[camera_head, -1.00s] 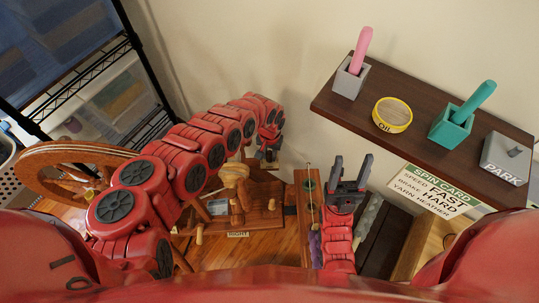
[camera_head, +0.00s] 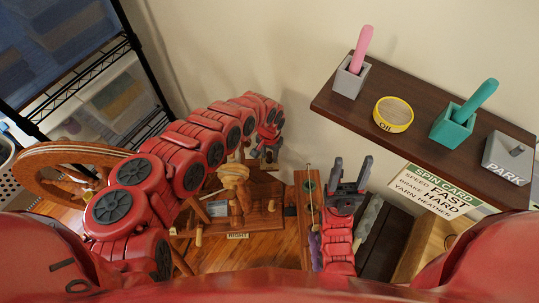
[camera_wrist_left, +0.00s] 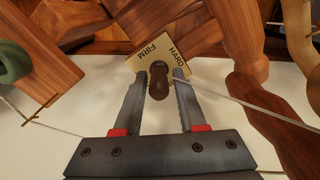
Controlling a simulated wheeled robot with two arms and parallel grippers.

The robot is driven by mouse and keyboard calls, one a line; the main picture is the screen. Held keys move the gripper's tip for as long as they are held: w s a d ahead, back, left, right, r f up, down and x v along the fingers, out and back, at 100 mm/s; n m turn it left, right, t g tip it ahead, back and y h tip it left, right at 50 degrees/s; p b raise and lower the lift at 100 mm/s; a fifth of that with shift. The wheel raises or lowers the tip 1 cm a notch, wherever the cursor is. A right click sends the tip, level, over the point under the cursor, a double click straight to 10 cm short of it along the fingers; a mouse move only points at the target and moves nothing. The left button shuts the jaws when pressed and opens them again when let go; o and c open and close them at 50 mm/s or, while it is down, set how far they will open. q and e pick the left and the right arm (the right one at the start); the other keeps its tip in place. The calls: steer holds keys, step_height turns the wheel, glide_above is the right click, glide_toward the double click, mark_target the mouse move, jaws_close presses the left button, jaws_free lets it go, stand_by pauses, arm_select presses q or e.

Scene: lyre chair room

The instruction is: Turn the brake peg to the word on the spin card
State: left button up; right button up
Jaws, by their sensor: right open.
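In the head view my left gripper (camera_head: 266,152) is above the wooden spinning wheel's body (camera_head: 262,190), small and partly hidden. The spin card (camera_head: 435,190) reads SPEED FAST, BRAKE HARD, YARN HEATHER. My right gripper (camera_head: 349,176) is open and empty.
A dark shelf (camera_head: 340,102) holds a pink-handled tool (camera_head: 364,48), an OIL tin (camera_head: 393,114), a teal holder (camera_head: 452,128) and a grey PARK block (camera_head: 508,158). A wooden wheel (camera_head: 40,158) stands left. A thin cord (camera_wrist_left: 240,104) runs beside the peg.

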mark_target(269, 153)
arm_select(q)
steer(key=shift+o, duration=0.8)
step_height(269, 153, up, 17)
steer(key=p, duration=0.2)
steer(key=shift+r, duration=0.15)
steer(key=shift+s, duration=0.15)
